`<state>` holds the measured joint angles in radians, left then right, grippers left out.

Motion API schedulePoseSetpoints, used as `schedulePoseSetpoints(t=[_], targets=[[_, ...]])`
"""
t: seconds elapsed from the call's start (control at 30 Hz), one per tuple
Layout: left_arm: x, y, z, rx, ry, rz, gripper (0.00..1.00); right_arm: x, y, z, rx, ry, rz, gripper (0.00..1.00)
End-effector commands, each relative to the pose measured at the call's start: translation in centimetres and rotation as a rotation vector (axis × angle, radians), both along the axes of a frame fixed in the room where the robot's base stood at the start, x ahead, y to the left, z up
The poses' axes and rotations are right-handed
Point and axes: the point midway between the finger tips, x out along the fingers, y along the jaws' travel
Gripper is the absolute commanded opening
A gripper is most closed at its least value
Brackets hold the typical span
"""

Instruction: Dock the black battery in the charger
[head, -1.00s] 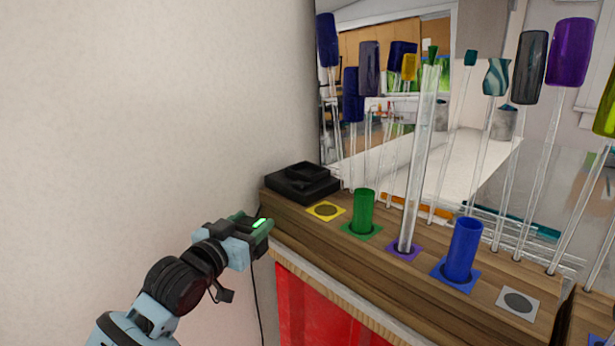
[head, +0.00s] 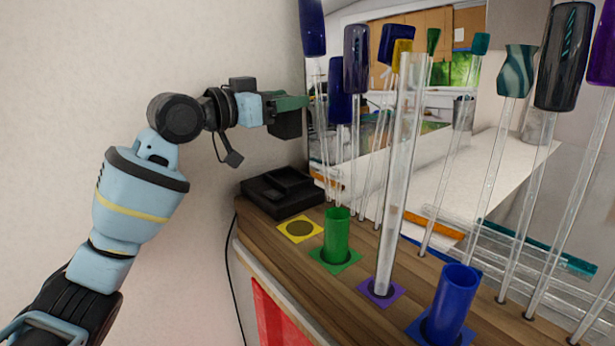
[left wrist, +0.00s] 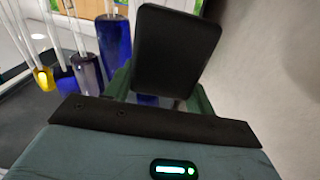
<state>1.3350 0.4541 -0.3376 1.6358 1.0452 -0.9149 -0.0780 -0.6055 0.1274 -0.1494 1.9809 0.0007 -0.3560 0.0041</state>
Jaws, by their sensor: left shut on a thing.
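The black charger (head: 264,204) is a low dark block with a raised rim, on the far left end of the wooden ledge against the wall. My left gripper (head: 296,103) is above the charger, apart from it, with its green fingers pointing right. It is shut on the black battery (head: 288,126), a dark block that hangs below the fingers in the head view. The battery (left wrist: 178,48) also fills the upper middle of the left wrist view, between the green fingers. The charger is not visible in the left wrist view. My right gripper is not in view.
On the wooden ledge (head: 262,228) are a yellow-marked hole (head: 299,229), a green cup (head: 337,228), a tall clear glass tube (head: 398,190) and a blue cup (head: 452,305). Several coloured-topped glass rods stand close to the right of my gripper. The plain wall (head: 60,70) is on the left.

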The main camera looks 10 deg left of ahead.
Motion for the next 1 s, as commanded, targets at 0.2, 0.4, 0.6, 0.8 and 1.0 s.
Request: schedulePoseSetpoints(t=[0.2, 0.4, 0.6, 0.8, 1.0], targets=[[-0.1, 0.0, 0.4, -0.002, -0.004, -0.002, 0.17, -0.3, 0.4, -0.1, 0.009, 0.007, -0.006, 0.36], [-0.1, 0.0, 0.1, -0.002, -0.002, -0.002, 0.17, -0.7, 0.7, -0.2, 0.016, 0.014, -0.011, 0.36], [-0.1, 0.0, -3.0, 0.000, 0.001, -0.002, 0.17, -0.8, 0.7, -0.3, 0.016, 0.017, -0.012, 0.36], [-0.1, 0.1, -5.5, -0.001, -0.003, -0.002, 0.17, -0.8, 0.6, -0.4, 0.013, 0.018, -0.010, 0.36], [-0.1, 0.1, -5.9, -0.001, -0.005, -0.002, 0.17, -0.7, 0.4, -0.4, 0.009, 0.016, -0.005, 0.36]])
